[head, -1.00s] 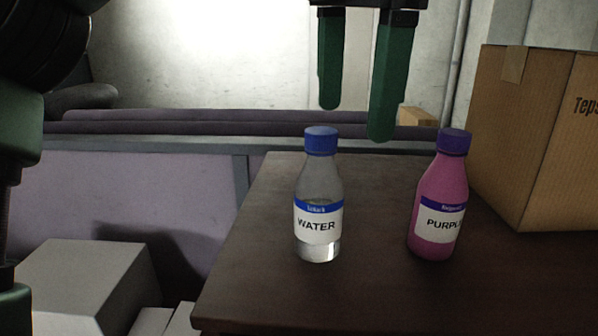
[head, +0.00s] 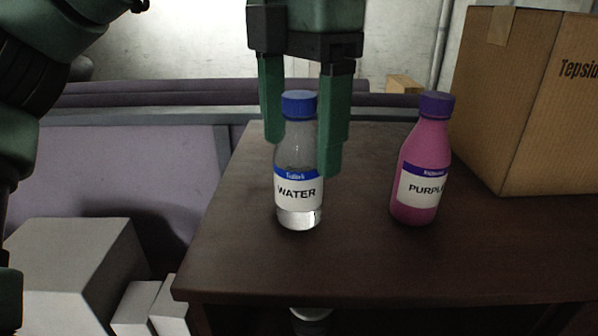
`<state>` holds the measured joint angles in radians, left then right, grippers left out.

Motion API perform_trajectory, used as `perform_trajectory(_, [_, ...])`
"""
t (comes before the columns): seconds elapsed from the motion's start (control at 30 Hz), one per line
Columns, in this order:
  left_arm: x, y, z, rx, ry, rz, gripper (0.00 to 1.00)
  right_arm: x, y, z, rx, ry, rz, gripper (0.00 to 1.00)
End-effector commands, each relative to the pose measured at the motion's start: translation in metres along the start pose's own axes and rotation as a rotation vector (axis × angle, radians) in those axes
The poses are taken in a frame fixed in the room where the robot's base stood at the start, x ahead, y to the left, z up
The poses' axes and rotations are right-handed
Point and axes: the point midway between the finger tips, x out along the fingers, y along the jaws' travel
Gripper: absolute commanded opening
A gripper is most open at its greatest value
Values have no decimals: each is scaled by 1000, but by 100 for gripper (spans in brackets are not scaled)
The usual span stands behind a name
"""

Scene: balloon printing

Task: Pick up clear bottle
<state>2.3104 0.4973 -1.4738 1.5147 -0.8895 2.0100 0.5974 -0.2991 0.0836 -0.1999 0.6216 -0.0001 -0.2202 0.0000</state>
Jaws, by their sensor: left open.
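The clear bottle (head: 298,195) stands upright on the dark table. It has a blue cap, a WATER label and clear liquid at its bottom. My left gripper (head: 303,155) comes down from the top of the head view and is open. One green finger shows on each side of the bottle's cap and neck. The right finger reaches lower, beside the bottle's shoulder. I cannot tell whether either finger touches the bottle or how far behind it they are. My right gripper is not in view.
A pink bottle (head: 421,170) with a purple cap stands to the right on the table (head: 370,265). A cardboard box (head: 515,110) stands at the back right. Pale boxes (head: 75,265) are at the lower left, below the table. The table's front is clear.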

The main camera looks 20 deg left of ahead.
Motion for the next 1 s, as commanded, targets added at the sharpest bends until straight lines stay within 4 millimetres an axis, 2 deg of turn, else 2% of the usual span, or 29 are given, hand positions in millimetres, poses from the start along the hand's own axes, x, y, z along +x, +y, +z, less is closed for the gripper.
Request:
perform_trajectory(0.1, [8, 0, 0, 0, -1, -1, 74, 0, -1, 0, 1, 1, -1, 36])
perform_trajectory(0.33, [9, 0, 0, -2, -2, 0, 74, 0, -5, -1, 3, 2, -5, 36])
perform_trajectory(0.37, [9, 0, 0, -2, -2, 0, 72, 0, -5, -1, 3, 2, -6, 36])
perform_trajectory(0.6, [9, 0, 0, -2, -2, 0, 5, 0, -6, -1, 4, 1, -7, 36])
perform_trajectory(0.63, [9, 0, 0, -2, -3, 0, 2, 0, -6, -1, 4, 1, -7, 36])
perform_trajectory(1.0, [3, 0, 0, -2, -2, 2, 3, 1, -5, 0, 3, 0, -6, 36])
